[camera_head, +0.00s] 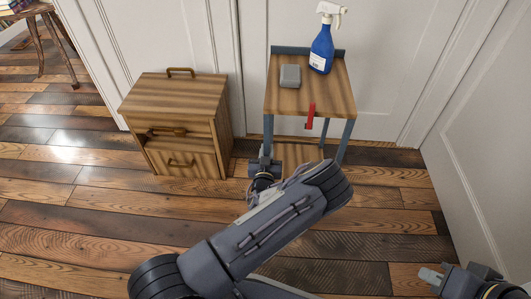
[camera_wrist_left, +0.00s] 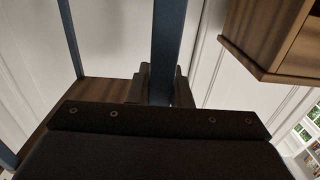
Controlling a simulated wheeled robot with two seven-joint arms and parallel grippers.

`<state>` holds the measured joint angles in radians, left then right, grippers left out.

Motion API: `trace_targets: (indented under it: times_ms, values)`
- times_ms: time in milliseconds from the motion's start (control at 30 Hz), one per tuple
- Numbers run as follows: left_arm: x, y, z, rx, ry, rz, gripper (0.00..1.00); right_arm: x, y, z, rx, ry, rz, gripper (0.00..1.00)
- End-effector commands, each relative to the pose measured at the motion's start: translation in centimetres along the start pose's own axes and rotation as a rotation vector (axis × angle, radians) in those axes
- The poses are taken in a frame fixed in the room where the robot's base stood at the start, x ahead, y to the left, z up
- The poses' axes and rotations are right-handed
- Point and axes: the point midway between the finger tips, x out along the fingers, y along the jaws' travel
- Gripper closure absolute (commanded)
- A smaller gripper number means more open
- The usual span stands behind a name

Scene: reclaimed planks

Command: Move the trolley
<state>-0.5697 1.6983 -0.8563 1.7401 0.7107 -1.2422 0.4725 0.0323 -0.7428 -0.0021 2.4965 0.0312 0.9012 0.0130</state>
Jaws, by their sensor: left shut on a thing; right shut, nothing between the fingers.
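The trolley (camera_head: 335,92) stands against the white door in the head view. It has a wooden top and blue-grey legs. A blue spray bottle (camera_head: 321,50) with a white nozzle and a grey block (camera_head: 290,76) sit on its top. A red tag or handle (camera_head: 310,117) is at its front edge. My left gripper (camera_head: 266,168) is shut on the trolley's front left leg. In the left wrist view the leg (camera_wrist_left: 166,50) runs between the fingers (camera_wrist_left: 157,84). My forearm hides part of the trolley's lower end. My right gripper (camera_head: 431,277) is shut and empty at the lower right, apart from the trolley.
A wooden cabinet (camera_head: 178,90) with drawers stands left of the trolley, with a narrow gap between. A white panelled wall (camera_head: 490,130) closes the right side. A small table (camera_head: 40,25) is at the far upper left. The plank floor at the left is clear.

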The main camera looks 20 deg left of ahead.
Motion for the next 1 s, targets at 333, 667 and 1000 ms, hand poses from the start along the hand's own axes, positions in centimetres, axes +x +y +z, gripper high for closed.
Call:
trace_targets:
  times_ms: [333,667,1000]
  values:
    - [0.1,0.0,0.0,0.0,0.0,-0.001,1.0,0.1,0.0,0.0,0.0,0.0,0.0,1.0]
    - [0.1,0.0,0.0,0.0,0.0,0.0,0.56,0.1,0.0,0.0,0.0,0.0,0.0,1.0]
    - [-1.3,0.1,-0.2,0.001,-0.002,0.0,0.56,-0.4,-0.2,-0.2,0.0,0.0,0.0,1.0]
